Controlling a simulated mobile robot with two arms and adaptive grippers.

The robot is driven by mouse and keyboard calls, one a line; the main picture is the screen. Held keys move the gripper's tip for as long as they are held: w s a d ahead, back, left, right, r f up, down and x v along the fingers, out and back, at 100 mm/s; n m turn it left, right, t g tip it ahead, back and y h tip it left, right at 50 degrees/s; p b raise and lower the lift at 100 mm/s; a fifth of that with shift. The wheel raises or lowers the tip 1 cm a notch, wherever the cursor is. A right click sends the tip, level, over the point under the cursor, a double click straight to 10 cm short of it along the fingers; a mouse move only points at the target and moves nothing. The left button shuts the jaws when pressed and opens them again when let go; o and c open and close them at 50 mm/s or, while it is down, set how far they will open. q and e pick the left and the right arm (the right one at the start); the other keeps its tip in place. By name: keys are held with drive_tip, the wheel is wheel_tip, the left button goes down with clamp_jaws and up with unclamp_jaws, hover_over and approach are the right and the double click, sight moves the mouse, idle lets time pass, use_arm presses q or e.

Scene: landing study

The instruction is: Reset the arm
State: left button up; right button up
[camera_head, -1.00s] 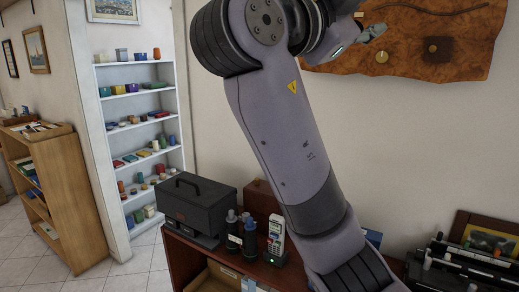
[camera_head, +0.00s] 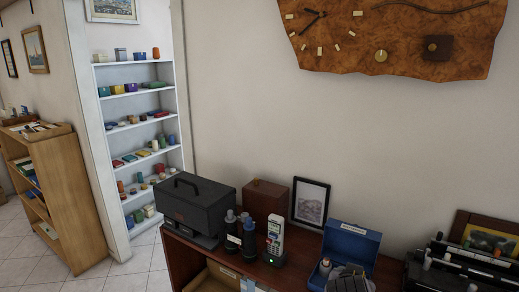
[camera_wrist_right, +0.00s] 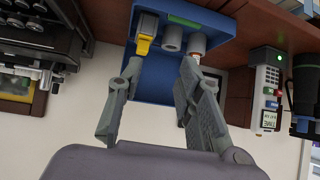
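My right gripper (camera_wrist_right: 161,68) shows in the right wrist view with its two grey fingers spread apart. It is open, and nothing is held between the fingers. Beyond the fingertips is a blue box (camera_wrist_right: 150,88), seen upside down, with a yellow-and-grey item and grey cylinders at it. In the head view the blue box (camera_head: 352,238) stands open on the desk. A dark ribbed part shows in front of it at the bottom edge, and I cannot tell for sure which part of my arm it is. My left gripper is in neither view.
A black case (camera_head: 197,205), dark bottles (camera_head: 240,240), a cordless phone (camera_head: 275,240), a brown box (camera_head: 265,198) and a picture frame (camera_head: 310,202) crowd the desk. A black machine (camera_head: 465,268) stands at right. A wooden wall clock (camera_head: 400,45) hangs above. The wall space between is clear.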

drive_tip(key=s+f+n+g+y, duration=0.1)
drive_tip(key=s+f+n+g, duration=0.1)
drive_tip(key=s+f, duration=0.55)
drive_tip(key=s+f+n+g+y, duration=0.25)
drive_tip(key=s+f, duration=0.25)
drive_tip(key=s, duration=0.6)
drive_tip(key=s+f+n+g+y, duration=0.1)
drive_tip(key=s+f+n, duration=0.2)
drive_tip(key=s+f, duration=0.5)
drive_tip(key=s+f+g+b, duration=0.25)
drive_tip(key=f+b, duration=0.35)
drive_tip(key=f, duration=2.3)
drive_tip(key=s+d+f+b, duration=0.3)
drive_tip(key=s+f+b, duration=0.1)
drive_tip(key=s+f, duration=1.4)
wheel_tip(320, 180, down, 4)
drive_tip(key=shift+f, duration=0.2)
drive_tip(key=shift+c, duration=0.5)
